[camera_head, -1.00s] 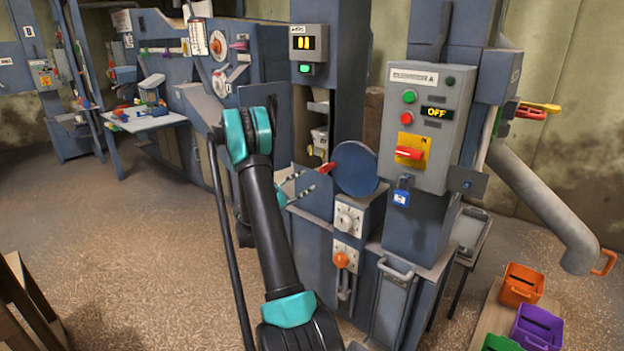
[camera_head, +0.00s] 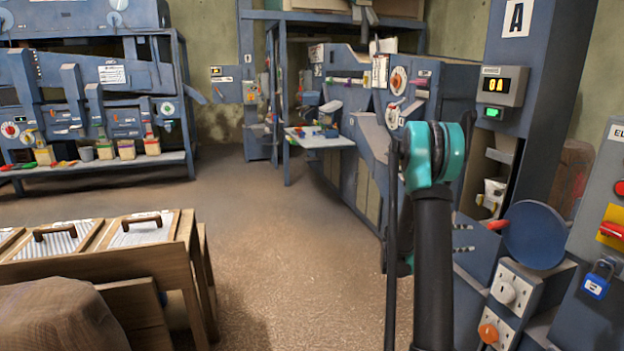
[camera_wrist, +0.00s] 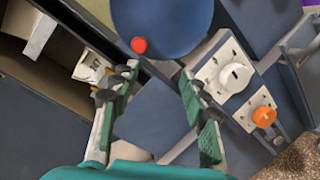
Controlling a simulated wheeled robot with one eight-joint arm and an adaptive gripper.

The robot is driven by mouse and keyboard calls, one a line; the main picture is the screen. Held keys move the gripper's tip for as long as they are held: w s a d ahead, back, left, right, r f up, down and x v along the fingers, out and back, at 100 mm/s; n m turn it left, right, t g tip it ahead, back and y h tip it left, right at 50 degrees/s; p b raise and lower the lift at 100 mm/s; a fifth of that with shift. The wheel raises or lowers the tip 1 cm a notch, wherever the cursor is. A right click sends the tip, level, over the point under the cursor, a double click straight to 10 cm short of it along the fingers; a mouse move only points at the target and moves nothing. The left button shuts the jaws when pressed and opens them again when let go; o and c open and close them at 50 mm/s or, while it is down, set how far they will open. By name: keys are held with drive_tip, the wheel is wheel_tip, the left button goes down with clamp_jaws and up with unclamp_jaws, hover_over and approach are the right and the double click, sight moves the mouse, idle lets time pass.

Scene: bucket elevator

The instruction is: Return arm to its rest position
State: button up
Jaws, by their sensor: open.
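My arm rises at the right of the head view, black with a teal joint. My gripper (camera_head: 463,240) is mostly hidden behind the arm there; only its finger ends show to the right of it. In the wrist view my gripper (camera_wrist: 160,110) has its two green-padded fingers spread apart, with nothing between them. The fingers point toward a blue-grey machine face, below a round blue disc (camera_wrist: 165,20) with a red knob (camera_wrist: 139,45). I cannot tell how far the fingertips are from the machine.
The blue disc (camera_head: 533,235), white dial (camera_head: 508,291) and orange knob (camera_head: 489,333) are close right of my arm. A blue padlock (camera_head: 597,281) hangs at the right edge. A wooden bench (camera_head: 187,240) stands at left front. Open floor (camera_head: 270,215) lies between.

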drive_tip(key=s+a+f+m+t+y, duration=0.1)
drive_tip(key=s+a+f+m+y, duration=0.2)
drive_tip(key=s+a+y, duration=0.5)
drive_tip(key=s+a+f+m+t+y, duration=0.2)
drive_tip(key=s+a+f+y, duration=0.4)
drive_tip(key=s+a, duration=1.1)
drive_tip(key=a+m+y, duration=0.1)
drive_tip(key=a+y, duration=0.2)
drive_tip(key=a, duration=0.5)
drive_tip(key=shift+s+m+t+y, duration=0.3)
drive_tip(key=shift+s+m, duration=0.05)
drive_tip(key=shift+m, duration=0.05)
drive_tip(key=shift+c, duration=0.4)
